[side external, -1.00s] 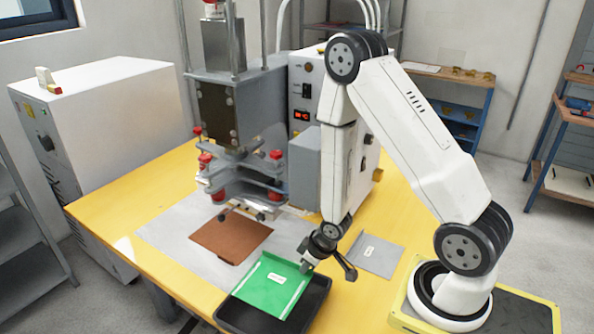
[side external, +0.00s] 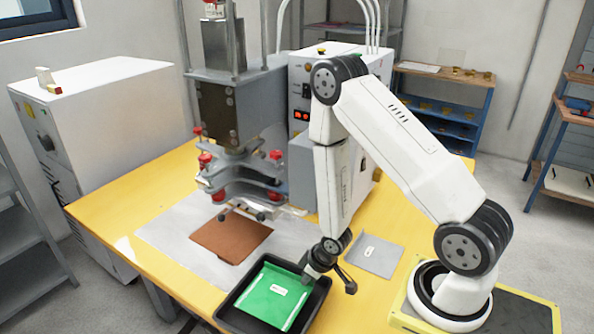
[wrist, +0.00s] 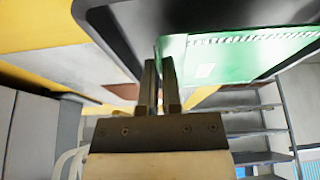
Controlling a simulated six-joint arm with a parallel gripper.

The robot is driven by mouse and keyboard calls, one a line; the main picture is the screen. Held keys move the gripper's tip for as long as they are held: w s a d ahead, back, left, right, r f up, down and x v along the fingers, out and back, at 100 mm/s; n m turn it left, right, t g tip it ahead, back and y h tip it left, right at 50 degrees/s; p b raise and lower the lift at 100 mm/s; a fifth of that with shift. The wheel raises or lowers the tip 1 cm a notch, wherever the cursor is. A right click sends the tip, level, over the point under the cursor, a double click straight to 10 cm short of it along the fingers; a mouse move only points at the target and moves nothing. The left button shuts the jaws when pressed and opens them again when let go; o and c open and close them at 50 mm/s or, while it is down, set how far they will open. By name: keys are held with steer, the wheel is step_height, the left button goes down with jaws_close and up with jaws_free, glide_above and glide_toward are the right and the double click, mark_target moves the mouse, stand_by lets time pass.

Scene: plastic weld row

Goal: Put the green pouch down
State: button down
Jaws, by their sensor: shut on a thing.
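The green pouch (side external: 272,298) with a small white label lies flat in or just over the black tray (side external: 232,321) in the side view. My gripper (side external: 308,277) is at the pouch's right edge, at the tray's right side. In the wrist view the gripper (wrist: 160,88) has its fingers close together, with the edge of the green pouch (wrist: 230,62) at the tips. The dark tray (wrist: 120,25) shows beside it. I cannot tell whether the pouch rests fully on the tray floor.
A grey pouch (side external: 374,256) with a white label lies on the yellow table (side external: 180,277) right of my gripper. A brown sheet (side external: 230,238) lies on the pale mat (side external: 165,232) before the welding press (side external: 238,130). Bare table lies left of the tray.

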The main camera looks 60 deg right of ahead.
mark_target(309, 285)
steer(key=shift+f, duration=2)
steer(key=shift+f, duration=0.1)
steer(key=c, duration=0.8)
jaws_free()
steer(key=v, duration=0.7)
steer(key=shift+r, duration=0.4)
steer(key=shift+s, duration=0.15)
steer(key=shift+r, duration=0.1)
